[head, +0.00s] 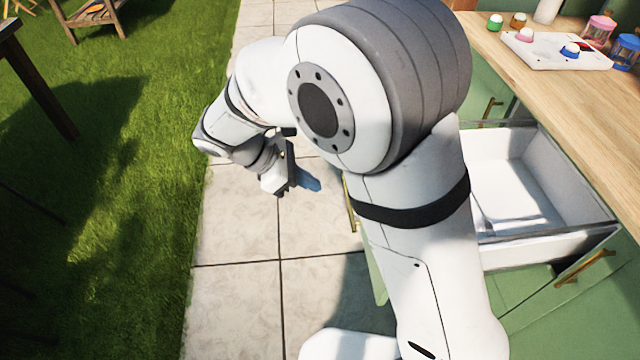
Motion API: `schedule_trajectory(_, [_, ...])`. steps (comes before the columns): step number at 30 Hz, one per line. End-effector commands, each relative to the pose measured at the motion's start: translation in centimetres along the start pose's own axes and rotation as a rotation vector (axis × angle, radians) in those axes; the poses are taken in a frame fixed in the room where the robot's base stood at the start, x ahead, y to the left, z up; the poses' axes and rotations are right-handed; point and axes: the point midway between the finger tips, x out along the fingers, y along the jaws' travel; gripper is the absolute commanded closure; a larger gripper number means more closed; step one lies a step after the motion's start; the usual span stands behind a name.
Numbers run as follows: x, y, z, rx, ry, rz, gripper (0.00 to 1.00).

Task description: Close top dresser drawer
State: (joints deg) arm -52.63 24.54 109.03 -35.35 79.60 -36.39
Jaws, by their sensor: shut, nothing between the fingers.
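The top drawer (515,190) is open, pulled out to the left from the green dresser (540,310). Its white inside shows to the right of my arm and looks empty. Most of its green front is hidden behind my arm; a brass handle (350,205) shows at the arm's left edge. My gripper (280,187) is over the paving, to the left of the drawer front and apart from it. It is small in view and shut, with nothing held.
The wooden top (560,80) holds a white board (556,50), small coloured jars and lidded containers (600,28). Other brass handles (585,268) stick out from the green fronts. Paving (235,235) and grass (130,200) lie open on the left. Wooden furniture stands at far left.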

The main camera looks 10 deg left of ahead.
Motion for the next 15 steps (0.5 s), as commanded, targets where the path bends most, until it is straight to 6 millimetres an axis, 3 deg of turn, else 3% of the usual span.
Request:
schedule_trajectory(9, [7.2, -0.1, -0.1, 0.003, 0.0, -0.005, 1.0])
schedule_trajectory(15, [9.7, -0.1, 1.6, 0.006, 0.002, -0.003, 1.0])
